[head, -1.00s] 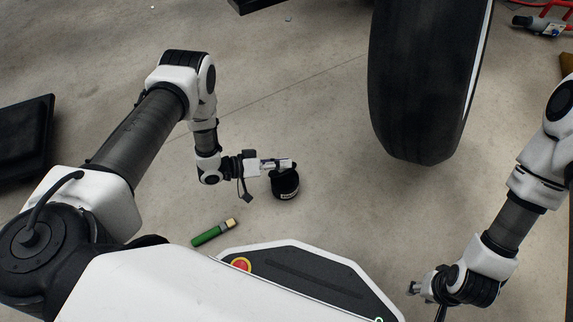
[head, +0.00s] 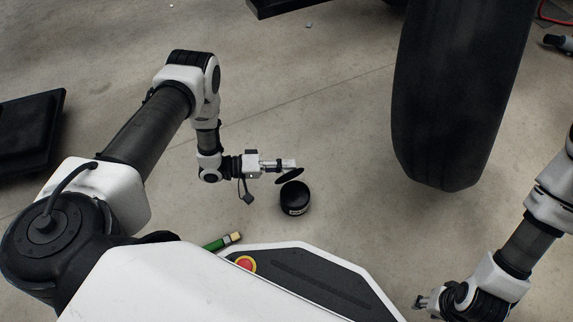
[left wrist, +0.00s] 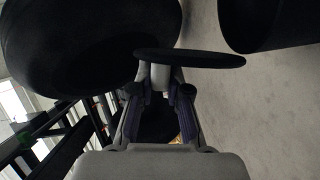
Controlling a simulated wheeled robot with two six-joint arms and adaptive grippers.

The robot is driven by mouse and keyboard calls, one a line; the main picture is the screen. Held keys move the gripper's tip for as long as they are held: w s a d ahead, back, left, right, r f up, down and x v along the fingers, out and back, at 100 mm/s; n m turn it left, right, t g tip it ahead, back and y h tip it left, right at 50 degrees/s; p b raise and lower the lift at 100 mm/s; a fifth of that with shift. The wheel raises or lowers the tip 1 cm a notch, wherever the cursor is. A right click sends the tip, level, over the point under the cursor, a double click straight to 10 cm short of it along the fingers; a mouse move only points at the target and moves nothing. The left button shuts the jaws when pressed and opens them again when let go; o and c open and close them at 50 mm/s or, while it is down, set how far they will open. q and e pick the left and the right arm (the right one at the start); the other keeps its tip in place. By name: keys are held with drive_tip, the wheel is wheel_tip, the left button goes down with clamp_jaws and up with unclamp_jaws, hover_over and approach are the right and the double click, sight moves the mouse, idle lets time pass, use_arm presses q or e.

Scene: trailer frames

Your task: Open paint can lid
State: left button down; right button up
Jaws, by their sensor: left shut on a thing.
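The paint can (head: 295,200) is a small black can standing upright on the floor near the middle of the head view. A dark shape at the upper right of the left wrist view looks like the can (left wrist: 252,22). My left gripper (head: 290,164) is shut on the black lid (head: 289,177), a thin disc held tilted just above the can and apart from it. The lid also shows edge-on in the left wrist view (left wrist: 200,59), between the fingertips. My right gripper (head: 421,302) is at the lower right, away from the can; its jaws are too small to judge.
A large black tyre (head: 455,100) stands right of and behind the can. A green-handled brush (head: 220,243) lies on the floor to the can's lower left, beside my base. A black object (head: 30,135) lies at far left.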

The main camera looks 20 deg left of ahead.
use_arm(q)
drive_tip(key=c, duration=1.1)
unclamp_jaws()
drive_tip(key=v, duration=1.2)
